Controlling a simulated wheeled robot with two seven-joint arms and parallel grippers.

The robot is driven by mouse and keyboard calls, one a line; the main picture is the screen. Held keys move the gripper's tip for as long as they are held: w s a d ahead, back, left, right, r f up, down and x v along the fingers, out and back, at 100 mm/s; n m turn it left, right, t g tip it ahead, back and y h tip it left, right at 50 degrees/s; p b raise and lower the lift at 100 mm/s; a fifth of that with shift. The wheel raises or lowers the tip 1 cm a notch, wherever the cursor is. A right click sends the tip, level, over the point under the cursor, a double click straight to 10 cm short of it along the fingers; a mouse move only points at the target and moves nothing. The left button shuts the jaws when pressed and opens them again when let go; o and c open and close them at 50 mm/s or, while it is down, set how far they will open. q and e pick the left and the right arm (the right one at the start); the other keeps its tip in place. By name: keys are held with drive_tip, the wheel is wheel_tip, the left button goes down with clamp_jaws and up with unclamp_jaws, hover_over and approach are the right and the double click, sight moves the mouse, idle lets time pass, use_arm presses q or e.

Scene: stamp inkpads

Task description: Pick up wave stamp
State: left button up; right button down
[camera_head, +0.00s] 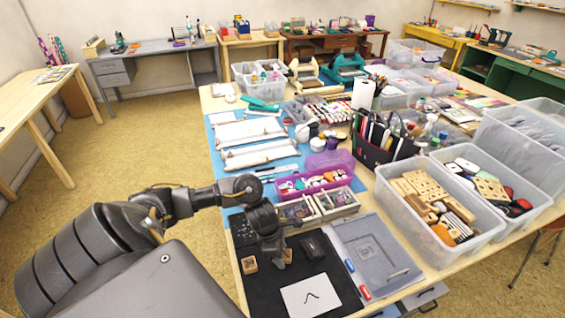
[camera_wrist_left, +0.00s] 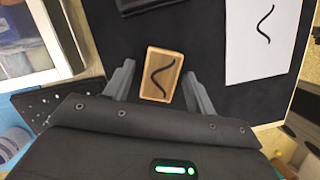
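The wave stamp is a small wooden block with a dark wavy line on top. It shows in the left wrist view (camera_wrist_left: 161,74) and, partly covered by my gripper, in the head view (camera_head: 287,256). My left gripper (camera_head: 272,250) is above the black mat, pointing down at this stamp. In the left wrist view its two fingers (camera_wrist_left: 160,88) are open, one on each side of the block, with small gaps showing. Whether the fingertips are down at the block's height is hard to tell. My right gripper is not in view.
Another wooden stamp (camera_head: 249,265) stands left of the gripper. A black inkpad (camera_head: 313,246) lies to the right. White paper with a wavy mark (camera_head: 310,297) lies nearer on the mat. Compartment trays (camera_head: 336,203) and a grey tray (camera_head: 385,268) border the mat.

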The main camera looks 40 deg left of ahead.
use_arm(q)
drive_tip(key=c, duration=0.9)
drive_tip(key=shift+r, duration=0.1)
drive_tip(key=shift+r, duration=0.55)
drive_tip(key=shift+s+a+r+p, duration=0.25)
drive_tip(key=shift+s+a+r, duration=0.05)
drive_tip(key=shift+s+r, duration=1.85)
drive_tip(key=shift+s+a+r+p, duration=0.25)
drive_tip(key=shift+s+r, duration=1.55)
drive_tip(key=shift+s, duration=0.7)
drive_tip(key=shift+s+a+r+p, duration=0.25)
drive_tip(key=shift+s+a+r, duration=0.05)
drive_tip(key=shift+s+r, duration=1.85)
drive_tip(key=shift+s+f, duration=0.15)
drive_tip(key=shift+f, duration=0.05)
